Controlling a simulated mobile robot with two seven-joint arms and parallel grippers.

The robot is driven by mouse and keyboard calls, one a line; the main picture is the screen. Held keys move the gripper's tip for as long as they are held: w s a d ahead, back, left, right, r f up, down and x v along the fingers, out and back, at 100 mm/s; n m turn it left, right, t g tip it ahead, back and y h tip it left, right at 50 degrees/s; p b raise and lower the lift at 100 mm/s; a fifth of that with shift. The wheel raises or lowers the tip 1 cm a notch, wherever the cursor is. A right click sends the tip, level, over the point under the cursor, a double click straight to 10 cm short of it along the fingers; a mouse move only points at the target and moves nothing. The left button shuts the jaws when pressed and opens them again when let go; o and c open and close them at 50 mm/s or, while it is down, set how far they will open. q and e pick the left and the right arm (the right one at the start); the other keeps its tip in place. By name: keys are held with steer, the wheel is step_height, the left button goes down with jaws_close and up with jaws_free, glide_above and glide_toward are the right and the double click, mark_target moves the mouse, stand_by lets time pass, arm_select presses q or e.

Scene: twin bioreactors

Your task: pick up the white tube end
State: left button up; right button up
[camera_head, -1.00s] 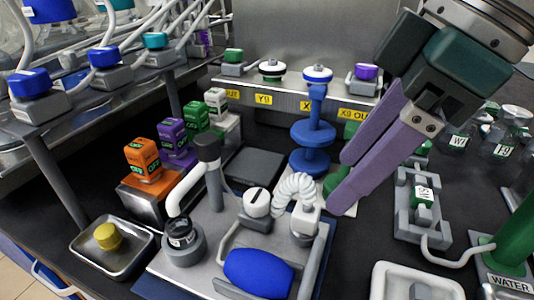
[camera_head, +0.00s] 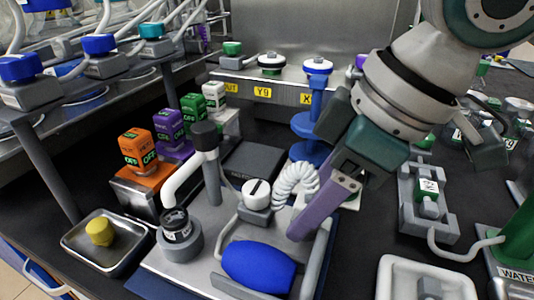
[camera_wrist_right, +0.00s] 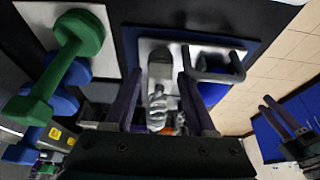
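A white ribbed tube (camera_head: 296,184) arches over the metal plate from beside a white knob (camera_head: 257,193). Its far end is hidden behind my right gripper (camera_head: 299,227) in the head view. In the right wrist view, a pale block at the tube end (camera_wrist_right: 160,66) lies between the spread purple fingers of my right gripper (camera_wrist_right: 160,80), with the ribbed tube (camera_wrist_right: 157,112) running from it. I see gaps beside the block, so the fingers look open around it. My left gripper (camera_wrist_right: 275,111) shows at the right of the wrist view, its two fingers apart; it is out of the head view.
A blue rounded part (camera_head: 258,267) lies at the plate's front, beside grey handle bars (camera_head: 315,262). A black-topped post with a white pipe (camera_head: 205,138) stands left. A blue dumbbell-shaped part (camera_head: 310,125) stands behind. A grey holder (camera_head: 428,205) is at right.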

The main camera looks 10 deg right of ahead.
jaws_close()
steer(key=shift+r, duration=0.15)
stand_by(0.4)
